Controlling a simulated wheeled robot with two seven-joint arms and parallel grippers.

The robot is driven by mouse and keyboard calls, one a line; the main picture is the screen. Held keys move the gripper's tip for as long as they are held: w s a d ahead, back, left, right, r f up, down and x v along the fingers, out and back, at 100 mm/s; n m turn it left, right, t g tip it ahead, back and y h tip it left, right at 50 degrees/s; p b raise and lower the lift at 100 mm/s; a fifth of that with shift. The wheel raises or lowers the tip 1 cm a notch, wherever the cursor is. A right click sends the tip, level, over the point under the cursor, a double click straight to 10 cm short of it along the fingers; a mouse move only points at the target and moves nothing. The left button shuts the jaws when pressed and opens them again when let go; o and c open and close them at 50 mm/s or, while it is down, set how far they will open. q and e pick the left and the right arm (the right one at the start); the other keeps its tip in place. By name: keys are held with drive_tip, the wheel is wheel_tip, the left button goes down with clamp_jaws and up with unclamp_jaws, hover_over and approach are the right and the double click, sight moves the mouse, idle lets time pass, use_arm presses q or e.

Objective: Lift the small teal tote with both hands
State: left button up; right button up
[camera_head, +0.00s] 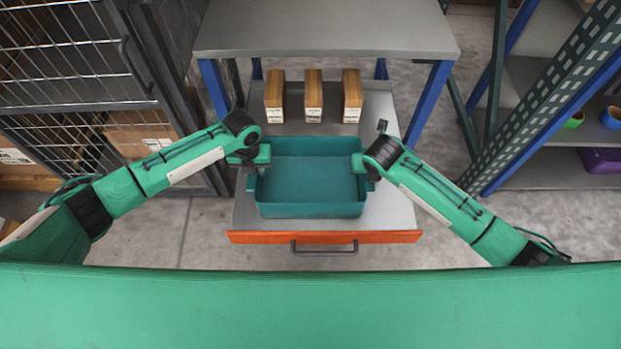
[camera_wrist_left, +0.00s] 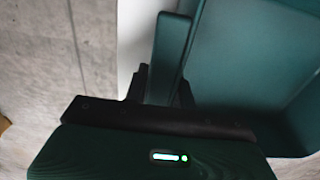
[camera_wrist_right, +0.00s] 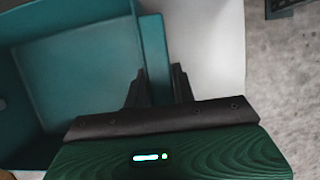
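The small teal tote (camera_head: 310,211) is an empty open box on a grey pull-out shelf (camera_head: 395,205); I cannot see any gap under it. My left gripper (camera_head: 252,167) is at its left side. In the left wrist view the left fingers (camera_wrist_left: 163,92) are close against both faces of the tote's side handle (camera_wrist_left: 170,55). My right gripper (camera_head: 368,165) is at its right side. In the right wrist view the right fingers (camera_wrist_right: 159,85) sit close on both faces of the other handle (camera_wrist_right: 154,50). The fingertips are partly hidden.
The pull-out shelf has an orange front (camera_head: 270,238) with a dark handle. Three brown boxes (camera_head: 314,90) stand behind the tote, below a grey tabletop (camera_head: 325,30). A wire cage (camera_head: 65,60) stands at left, a blue and green rack (camera_head: 550,100) at right.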

use_arm(q)
clamp_jaws()
use_arm(e)
clamp_jaws()
use_arm(q)
drive_tip(key=shift+r, duration=0.1)
use_arm(e)
drive_tip(key=shift+r, duration=0.1)
